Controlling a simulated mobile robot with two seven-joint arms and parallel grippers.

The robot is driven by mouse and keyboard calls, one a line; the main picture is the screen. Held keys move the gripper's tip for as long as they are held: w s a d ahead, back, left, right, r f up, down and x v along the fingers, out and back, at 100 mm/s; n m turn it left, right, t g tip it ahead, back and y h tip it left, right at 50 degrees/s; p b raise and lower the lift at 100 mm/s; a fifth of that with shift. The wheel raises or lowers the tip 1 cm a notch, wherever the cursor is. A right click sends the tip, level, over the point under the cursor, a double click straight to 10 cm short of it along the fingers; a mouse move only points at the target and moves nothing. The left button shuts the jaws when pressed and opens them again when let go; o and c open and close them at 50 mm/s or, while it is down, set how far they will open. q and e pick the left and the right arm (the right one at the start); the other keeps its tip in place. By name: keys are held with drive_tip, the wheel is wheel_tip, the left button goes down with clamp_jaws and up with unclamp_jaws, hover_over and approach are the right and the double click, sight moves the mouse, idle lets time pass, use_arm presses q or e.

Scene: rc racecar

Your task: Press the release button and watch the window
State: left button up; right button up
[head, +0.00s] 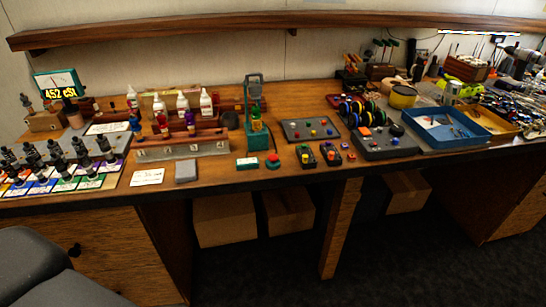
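A red button on a small green base (273,161) sits near the front edge of the workbench, at the middle. Left of it is a small green box with a pale face (247,163). Behind them stands a tall green stand (254,108) with a green and amber piece in its middle. A green meter with a dial and a lit "452 cSt" readout (58,88) stands at the back left. I cannot tell which part is the window. Neither of my grippers shows in the head view.
Dark shock-like parts (60,160) stand on coloured tiles at the left. White bottles (183,104) stand behind a grey rail (180,147). Right are a grey tray with coloured knobs (310,130), small dark boxes and a blue tray (445,127). Cardboard boxes (225,218) sit under the bench.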

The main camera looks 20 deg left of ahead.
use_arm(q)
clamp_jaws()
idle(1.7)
